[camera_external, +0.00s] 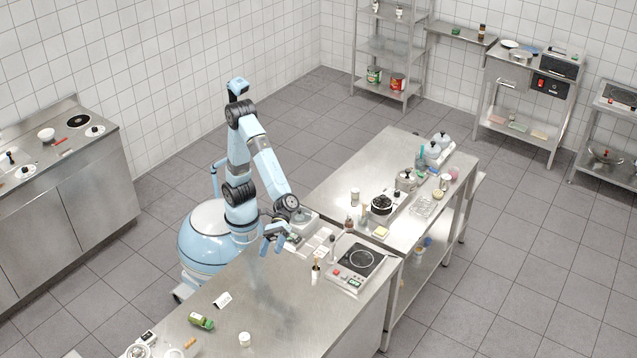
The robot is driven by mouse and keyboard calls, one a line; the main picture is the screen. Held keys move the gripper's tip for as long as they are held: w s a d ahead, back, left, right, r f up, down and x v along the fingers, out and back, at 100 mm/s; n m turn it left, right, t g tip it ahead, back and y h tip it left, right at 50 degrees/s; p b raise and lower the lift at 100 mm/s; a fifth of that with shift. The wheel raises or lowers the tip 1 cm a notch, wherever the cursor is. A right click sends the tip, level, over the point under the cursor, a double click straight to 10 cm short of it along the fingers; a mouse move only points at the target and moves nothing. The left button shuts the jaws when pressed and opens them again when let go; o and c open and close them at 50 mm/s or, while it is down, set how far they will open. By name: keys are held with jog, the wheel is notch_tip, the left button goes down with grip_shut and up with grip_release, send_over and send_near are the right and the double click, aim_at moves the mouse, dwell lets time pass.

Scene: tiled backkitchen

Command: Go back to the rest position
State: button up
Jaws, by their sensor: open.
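My gripper (275,238) hangs at the end of my bent blue arm, over the far part of the near steel counter (310,325). Its blue fingers point down and to the left, apart from each other, with nothing visible between them. I cannot tell exactly how high it is above the counter top. My arm rises from my round light-blue base, which stands on the floor to the left of the counter.
A hot plate (355,257) and a small holder with a brush (316,268) stand right of my gripper. A green item (201,320) and a white cup (245,339) are nearer. A second table (340,180) carries pots and jars. Tiled floor (160,200) is free at left.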

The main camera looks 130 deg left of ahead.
jog(key=s+a+f+m+y, duration=0.2)
jog(key=s+a+m+y, duration=0.5)
jog(key=s+a, duration=0.8)
jog(key=s+a+f+m+y, duration=0.3)
jog(key=s+a+m+y, duration=0.4)
jog(key=s+a, duration=0.8)
jog(key=a+m, duration=0.1)
jog(key=a, duration=0.6)
jog(key=shift+s+f+m+y, duration=0.2)
jog(key=shift+s+m+y, duration=0.15)
jog(key=shift+m+y, duration=0.05)
jog(key=shift+o, duration=0.5)
